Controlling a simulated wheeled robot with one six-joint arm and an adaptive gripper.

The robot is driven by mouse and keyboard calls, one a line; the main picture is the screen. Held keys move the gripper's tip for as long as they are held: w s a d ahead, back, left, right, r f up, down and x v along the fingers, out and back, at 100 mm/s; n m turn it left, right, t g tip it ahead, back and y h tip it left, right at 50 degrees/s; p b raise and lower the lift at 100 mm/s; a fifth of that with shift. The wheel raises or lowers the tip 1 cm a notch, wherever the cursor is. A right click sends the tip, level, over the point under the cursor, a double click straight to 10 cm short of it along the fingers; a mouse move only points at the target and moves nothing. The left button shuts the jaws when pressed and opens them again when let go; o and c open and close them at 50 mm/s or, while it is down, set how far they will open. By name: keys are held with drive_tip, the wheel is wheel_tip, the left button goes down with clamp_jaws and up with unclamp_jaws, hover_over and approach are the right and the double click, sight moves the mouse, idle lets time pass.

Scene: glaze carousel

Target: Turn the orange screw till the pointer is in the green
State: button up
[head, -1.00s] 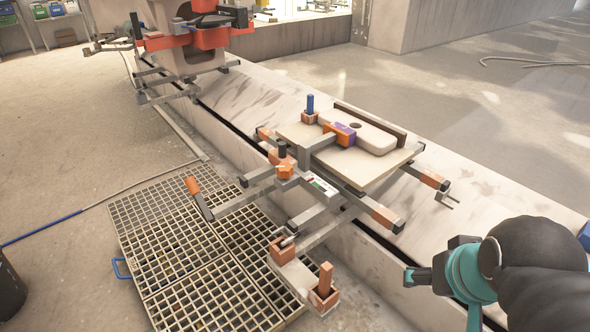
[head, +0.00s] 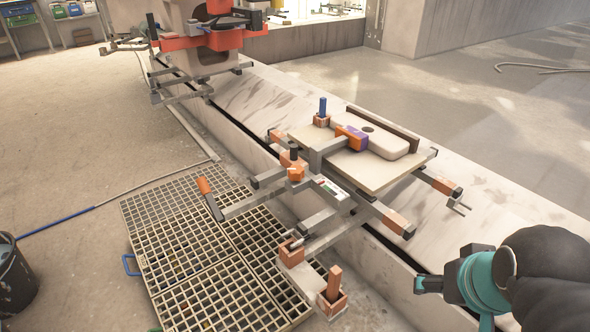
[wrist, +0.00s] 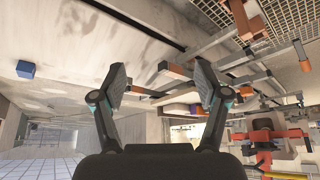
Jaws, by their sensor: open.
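An orange knob (head: 296,173), which looks like the screw, sits on the grey frame of the carriage, below a black post. Beside it is a small white gauge plate (head: 330,188) with a green patch; it is too small to tell where the pointer stands. A lever with an orange grip (head: 204,186) sticks out to the left of the frame. My gripper (head: 428,284) is at the lower right in the head view, well apart from the knob. In the wrist view my gripper (wrist: 160,80) is open, with nothing between its fingers.
A board (head: 402,172) carrying a pale slab lies on the carriage, over a long stone ledge (head: 500,210). A grating (head: 190,245) covers the floor at left, with a dark bucket (head: 14,280) beside it. A blue block (wrist: 25,69) shows in the wrist view.

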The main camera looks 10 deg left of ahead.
drive_tip(key=w+d+f+n+g+h+b, duration=0.1)
drive_tip(key=w+d+f+n+h+b, duration=0.15)
drive_tip(key=w+f+n+h, duration=0.35)
drive_tip(key=w+a+n+t+h+b, duration=0.2)
drive_tip(key=w+a+n+t+b, duration=0.15)
drive_tip(key=w+n, duration=0.65)
drive_tip(key=n+t+y+b, duration=0.5)
drive_tip(key=n+t+y, duration=0.4)
drive_tip(key=n, duration=1.1)
approach(294, 177)
drive_tip(key=shift+t+h, duration=0.45)
drive_tip(key=shift+h, duration=0.25)
drive_tip(key=w, duration=0.8)
drive_tip(key=w+f, duration=0.1)
drive_tip(key=w, duration=0.3)
drive_tip(key=shift+a, duration=0.3)
drive_tip(key=c, duration=1.2)
